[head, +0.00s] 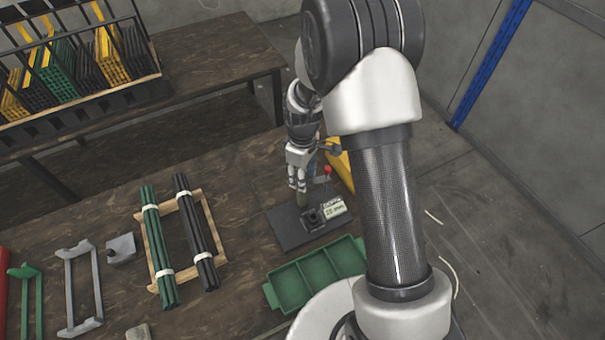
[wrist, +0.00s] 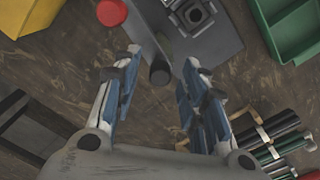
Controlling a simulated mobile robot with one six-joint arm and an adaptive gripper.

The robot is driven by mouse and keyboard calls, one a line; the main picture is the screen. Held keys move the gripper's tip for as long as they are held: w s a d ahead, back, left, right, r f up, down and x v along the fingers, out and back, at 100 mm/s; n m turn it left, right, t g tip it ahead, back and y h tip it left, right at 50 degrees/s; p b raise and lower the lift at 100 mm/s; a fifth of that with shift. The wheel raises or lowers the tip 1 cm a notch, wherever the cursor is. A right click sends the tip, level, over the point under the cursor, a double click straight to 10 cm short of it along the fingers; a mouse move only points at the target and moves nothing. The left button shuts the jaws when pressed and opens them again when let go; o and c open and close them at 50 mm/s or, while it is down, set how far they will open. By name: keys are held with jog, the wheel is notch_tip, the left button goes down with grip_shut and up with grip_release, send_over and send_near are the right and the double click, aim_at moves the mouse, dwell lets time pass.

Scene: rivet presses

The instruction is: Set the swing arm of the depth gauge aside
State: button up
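The depth gauge is a dark base plate (head: 283,229) with a square black block (head: 314,216) on it and a white label reading "20 mm" (head: 334,209). In the wrist view the plate (wrist: 212,42) and the block (wrist: 195,14) are at the top. A grey bar, seemingly the swing arm (wrist: 146,32), runs down to a dark round end (wrist: 160,72). My gripper (wrist: 160,60) is open, its fingers on either side of that end, with gaps showing. In the head view my gripper (head: 297,184) is above the plate's far side and hides part of the gauge.
A red knob (wrist: 112,12) and a yellow object (wrist: 30,16) lie beyond the left finger. A green compartment tray (head: 317,275) stands in front of the gauge. Bundled green and black rods (head: 160,240) lie on a wooden rack to the left. A bin rack (head: 80,70) stands behind.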

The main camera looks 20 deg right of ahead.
jog(key=shift+r, duration=0.1)
notch_tip(320, 180, up, 12)
dwell(0.4)
dwell(0.4)
jog(key=s+r+m+t, duration=0.2)
jog(key=s+r+m, duration=0.2)
jog(key=s+r, duration=0.75)
jog(key=s+r+m+t, duration=0.1)
jog(key=s+r+m, duration=0.1)
jog(key=s, duration=0.4)
jog(key=s+r+m+t, duration=0.1)
jog(key=s+r+m, duration=0.1)
jog(key=s, duration=0.5)
jog(key=shift+s+r+m+t, duration=0.2)
jog(key=shift+r+m+t, duration=0.1)
jog(key=shift+m, duration=0.4)
